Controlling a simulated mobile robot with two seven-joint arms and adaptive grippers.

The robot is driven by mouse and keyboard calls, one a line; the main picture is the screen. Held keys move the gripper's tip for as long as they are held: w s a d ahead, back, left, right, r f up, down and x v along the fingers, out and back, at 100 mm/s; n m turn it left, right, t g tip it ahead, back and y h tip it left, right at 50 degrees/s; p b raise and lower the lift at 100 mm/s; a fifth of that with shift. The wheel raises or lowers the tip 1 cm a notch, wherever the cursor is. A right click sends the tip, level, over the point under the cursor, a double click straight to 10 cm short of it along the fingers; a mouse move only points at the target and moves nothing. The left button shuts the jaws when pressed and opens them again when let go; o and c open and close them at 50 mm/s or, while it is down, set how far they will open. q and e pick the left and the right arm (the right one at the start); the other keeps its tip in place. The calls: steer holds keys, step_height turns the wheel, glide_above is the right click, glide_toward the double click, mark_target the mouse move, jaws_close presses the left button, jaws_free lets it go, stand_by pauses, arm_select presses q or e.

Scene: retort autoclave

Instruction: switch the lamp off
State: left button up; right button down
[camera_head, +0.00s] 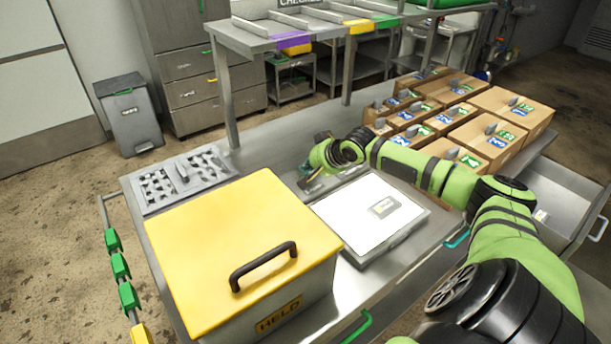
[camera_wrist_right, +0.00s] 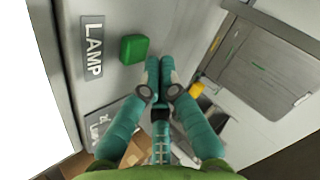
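The lamp's light box (camera_head: 352,222) is a low grey box with a bright white top on the metal bench, and its top glows white. In the right wrist view a green switch (camera_wrist_right: 134,49) sits beside a grey LAMP label (camera_wrist_right: 92,46) on a grey face. My right gripper (camera_wrist_right: 160,66) has its teal fingers together, with nothing seen between them. Its tips are just right of the switch in that view; whether they touch anything is unclear. In the head view my right gripper (camera_head: 312,178) is behind the light box, its tips partly hidden. My left gripper is not in view.
A large box with a yellow lid (camera_head: 205,245) and black handle stands left of the light box. A metal tray (camera_head: 150,205) with cutouts lies behind it.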

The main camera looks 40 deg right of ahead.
steer(key=shift+f, duration=0.25)
steer(key=shift+f, duration=0.5)
stand_by(0.7)
steer(key=shift+r, duration=0.1)
steer(key=shift+r+p, duration=0.85)
steer(key=shift+p, duration=0.45)
step_height(320, 180, up, 6)
steer(key=p, duration=0.7)
steer(key=shift+f, duration=0.15)
